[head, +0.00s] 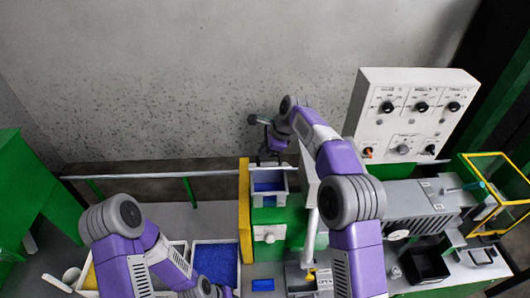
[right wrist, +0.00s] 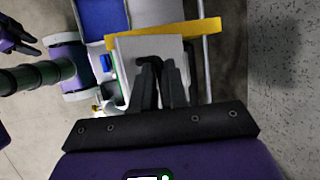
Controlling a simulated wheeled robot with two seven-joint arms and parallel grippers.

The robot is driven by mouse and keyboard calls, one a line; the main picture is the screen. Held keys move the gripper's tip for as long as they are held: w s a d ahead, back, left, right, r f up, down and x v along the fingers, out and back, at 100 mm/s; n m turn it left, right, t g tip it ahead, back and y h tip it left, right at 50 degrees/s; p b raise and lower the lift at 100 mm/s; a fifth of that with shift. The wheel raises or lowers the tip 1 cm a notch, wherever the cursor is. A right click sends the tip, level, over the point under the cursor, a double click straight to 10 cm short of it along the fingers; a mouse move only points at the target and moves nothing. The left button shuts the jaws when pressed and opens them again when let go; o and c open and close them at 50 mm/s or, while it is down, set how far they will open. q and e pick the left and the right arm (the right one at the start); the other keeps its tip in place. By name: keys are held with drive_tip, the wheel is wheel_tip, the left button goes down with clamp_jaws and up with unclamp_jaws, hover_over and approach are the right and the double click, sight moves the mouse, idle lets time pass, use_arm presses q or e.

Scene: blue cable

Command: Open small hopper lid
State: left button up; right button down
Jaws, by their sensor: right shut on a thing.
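The small hopper (head: 284,182) stands on the green machine, with a pale rim and a blue inside visible from above. My right gripper (head: 272,158) is over its back edge, pointing down. In the right wrist view, the fingers of my right gripper (right wrist: 157,72) are shut on a dark handle at a pale grey panel (right wrist: 128,52), which looks like the hopper lid. The fingers hide most of the handle, and the lid's exact angle is unclear. My left arm comes in at the lower left. What looks like my left gripper (right wrist: 20,38) shows small at the right wrist view's left edge.
A yellow plate (head: 244,212) stands just left of the hopper. A white control box (head: 405,120) with knobs stands to the right. A blue-filled tray (head: 215,262) is at the lower left. A rail (head: 140,176) runs behind, near the grey wall.

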drive_tip(key=shift+d+f, duration=0.2)
drive_tip(key=shift+f, duration=0.4)
drive_tip(key=c, duration=1.2)
unclamp_jaws()
drive_tip(key=shift+w, duration=0.25)
drive_tip(key=shift+o, duration=0.2)
drive_tip(key=shift+a, duration=0.1)
drive_tip(key=shift+r, duration=0.1)
drive_tip(key=shift+r, duration=0.25)
drive_tip(key=v, duration=0.7)
drive_tip(key=shift+r, duration=0.1)
